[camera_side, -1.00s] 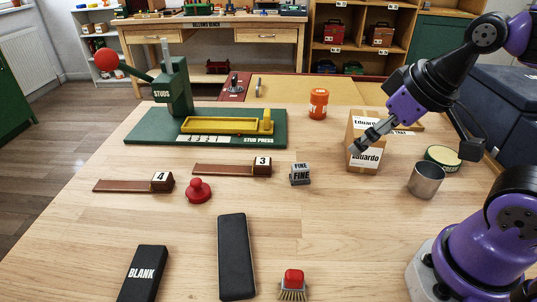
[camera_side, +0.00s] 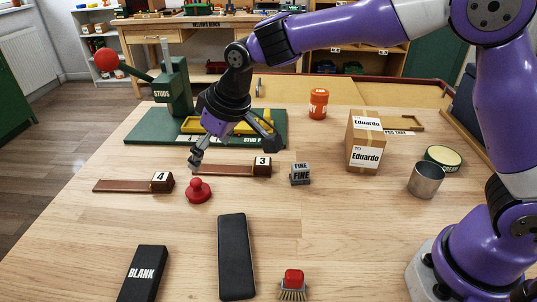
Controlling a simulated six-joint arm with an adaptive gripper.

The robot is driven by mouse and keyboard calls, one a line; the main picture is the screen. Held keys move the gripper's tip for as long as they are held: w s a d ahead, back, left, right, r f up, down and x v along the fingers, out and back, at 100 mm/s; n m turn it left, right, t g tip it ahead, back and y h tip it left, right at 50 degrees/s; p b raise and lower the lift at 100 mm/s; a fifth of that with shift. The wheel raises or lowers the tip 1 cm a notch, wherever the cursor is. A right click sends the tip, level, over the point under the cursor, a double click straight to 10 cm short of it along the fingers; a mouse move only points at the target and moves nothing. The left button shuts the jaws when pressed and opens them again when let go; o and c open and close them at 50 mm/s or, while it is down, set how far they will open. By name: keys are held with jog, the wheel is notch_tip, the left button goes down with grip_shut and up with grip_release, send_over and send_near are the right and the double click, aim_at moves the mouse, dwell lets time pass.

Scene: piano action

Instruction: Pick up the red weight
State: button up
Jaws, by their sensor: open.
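The red weight (camera_side: 198,190) is a small round red piece with a knob on top. It stands upright on the wooden table, between the block marked 4 and the long black case. My gripper (camera_side: 196,162) is open and points down just above and behind the weight, apart from it. Its fingers hang close to the weight's knob, with nothing seen between them.
A wooden strip with block 3 (camera_side: 262,166) lies close at the right, another with block 4 (camera_side: 162,181) at the left. The green stud press (camera_side: 140,134) stands behind. A black case (camera_side: 235,255) lies in front. The Eduardo box (camera_side: 364,142) is at the right.

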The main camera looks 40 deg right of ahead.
aim_at(197, 181)
jog(key=x, duration=0.4)
jog(key=a+x, duration=0.1)
jog(key=x, duration=0.1)
jog(key=shift+w, duration=0.15)
jog(key=shift+w+d+x, duration=0.15)
jog(key=shift+x, duration=1.25)
jog(key=shift+w+d+x, duration=0.15)
jog(key=shift+d+x, duration=0.05)
jog(key=shift+x, duration=1.2)
jog(key=c, duration=1.5)
grip_shut()
